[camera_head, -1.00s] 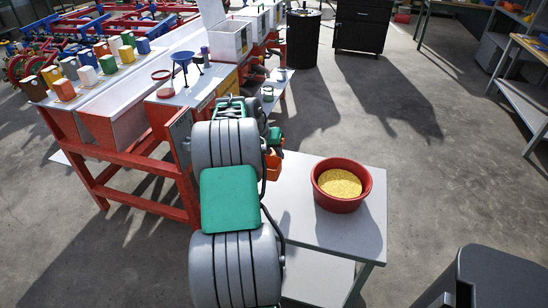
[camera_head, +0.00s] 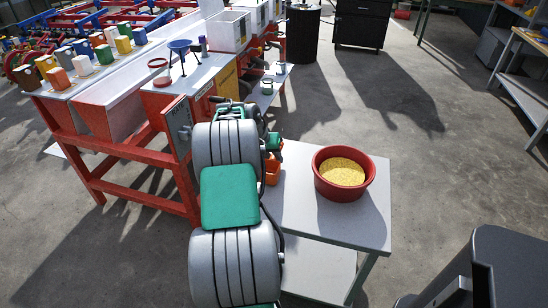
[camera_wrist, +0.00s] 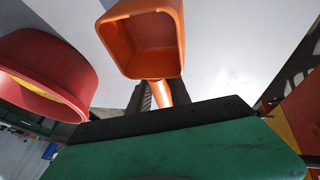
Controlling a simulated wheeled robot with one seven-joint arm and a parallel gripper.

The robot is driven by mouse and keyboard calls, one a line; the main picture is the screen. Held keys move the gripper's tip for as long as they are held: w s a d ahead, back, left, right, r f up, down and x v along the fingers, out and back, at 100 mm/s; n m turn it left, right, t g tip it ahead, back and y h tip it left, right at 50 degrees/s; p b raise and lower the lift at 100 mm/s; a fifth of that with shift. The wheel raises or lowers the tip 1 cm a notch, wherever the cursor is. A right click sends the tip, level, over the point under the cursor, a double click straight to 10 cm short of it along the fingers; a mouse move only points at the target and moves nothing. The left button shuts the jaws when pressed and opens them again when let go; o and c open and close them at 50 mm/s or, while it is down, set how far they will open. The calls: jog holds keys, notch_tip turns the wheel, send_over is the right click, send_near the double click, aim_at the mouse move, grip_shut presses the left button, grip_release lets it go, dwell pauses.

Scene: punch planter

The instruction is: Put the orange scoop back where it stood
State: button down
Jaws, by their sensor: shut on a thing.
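The orange scoop (camera_wrist: 143,42) fills the upper middle of the wrist view, its open mouth facing the camera and no grain visible inside. Its handle runs down between the dark fingers of my gripper (camera_wrist: 150,97), which is shut on it. In the head view the scoop (camera_head: 272,171) shows just right of my arm, over the left part of the grey side table (camera_head: 300,228). I cannot tell whether it touches the tabletop. My gripper is mostly hidden by my arm there.
A red bowl (camera_head: 323,177) of yellow grain stands on the table right of the scoop; it also shows at left in the wrist view (camera_wrist: 50,62). The red-framed planter (camera_head: 125,160) stands left of my arm. The table's front right is clear.

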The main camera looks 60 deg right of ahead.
jog(key=shift+f+b, duration=0.45)
jog(key=shift+f, duration=0.25)
jog(key=c, duration=1.1)
grip_release()
jog(key=shift+r, duration=0.1)
